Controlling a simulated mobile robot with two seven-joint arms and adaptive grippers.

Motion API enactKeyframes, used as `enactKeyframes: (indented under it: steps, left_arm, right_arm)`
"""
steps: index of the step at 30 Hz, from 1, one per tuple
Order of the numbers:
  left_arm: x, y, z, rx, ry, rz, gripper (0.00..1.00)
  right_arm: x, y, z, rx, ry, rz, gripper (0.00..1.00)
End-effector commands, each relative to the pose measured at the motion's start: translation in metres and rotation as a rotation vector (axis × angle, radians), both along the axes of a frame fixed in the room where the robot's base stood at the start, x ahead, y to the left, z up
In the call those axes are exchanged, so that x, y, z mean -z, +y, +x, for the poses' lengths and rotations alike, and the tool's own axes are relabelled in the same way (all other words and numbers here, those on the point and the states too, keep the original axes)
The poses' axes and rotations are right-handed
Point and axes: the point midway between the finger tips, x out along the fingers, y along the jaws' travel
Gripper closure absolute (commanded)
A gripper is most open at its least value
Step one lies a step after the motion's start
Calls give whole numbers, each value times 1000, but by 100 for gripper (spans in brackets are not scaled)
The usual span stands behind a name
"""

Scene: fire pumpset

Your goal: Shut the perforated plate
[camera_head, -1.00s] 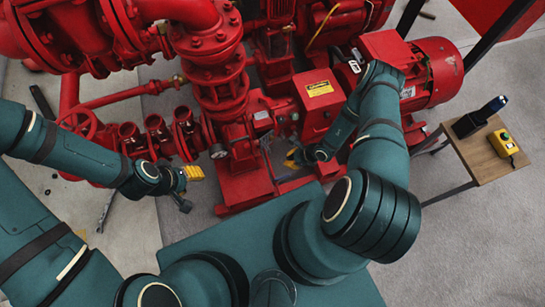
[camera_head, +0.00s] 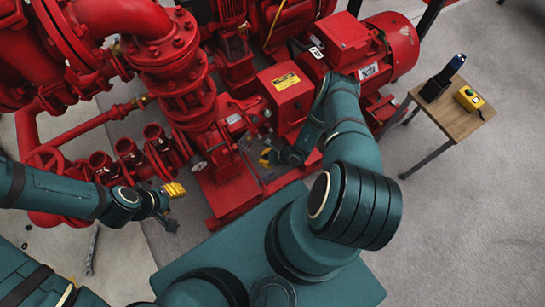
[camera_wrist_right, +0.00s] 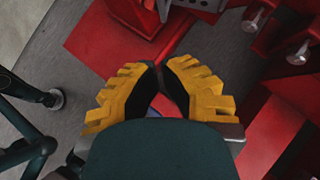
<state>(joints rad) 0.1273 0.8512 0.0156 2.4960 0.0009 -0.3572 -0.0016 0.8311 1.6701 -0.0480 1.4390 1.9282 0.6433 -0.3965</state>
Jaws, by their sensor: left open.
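A grey strip with holes (camera_wrist_right: 203,4), which looks like the perforated plate, shows at the top edge of the right wrist view. Most of it is cut off there, and I cannot clearly make it out in the head view. My right gripper (camera_head: 268,157) is low beside the red pump base, in front of the red box with a yellow label. In the right wrist view its yellow fingertips (camera_wrist_right: 159,68) come together with nothing visible between them, apart from the strip. My left gripper (camera_head: 176,205) is open and empty, left of the pump base.
The red pump (camera_head: 188,90) and its pipes fill the upper left, with the red motor (camera_head: 345,40) to the right. Bolts (camera_wrist_right: 300,52) stick out near my right gripper. A small wooden table (camera_head: 450,115) stands at right; grey floor (camera_head: 450,230) is clear around it.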

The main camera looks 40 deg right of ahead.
Motion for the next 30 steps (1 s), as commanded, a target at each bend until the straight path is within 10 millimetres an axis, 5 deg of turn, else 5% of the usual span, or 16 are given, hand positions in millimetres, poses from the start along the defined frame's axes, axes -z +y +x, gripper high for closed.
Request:
enactKeyframes:
  steps: [10,23,30]
  left_arm:
    - [9,0,2,-2,-5,1,53]
    - [8,0,2,-2,-5,1,53]
    - [-14,0,-2,0,4,-1,53]
  right_arm:
    - [2,25,31,-1,0,-1,100]
    - [2,27,32,1,2,-1,100]
    - [-2,28,33,95,2,2,100]
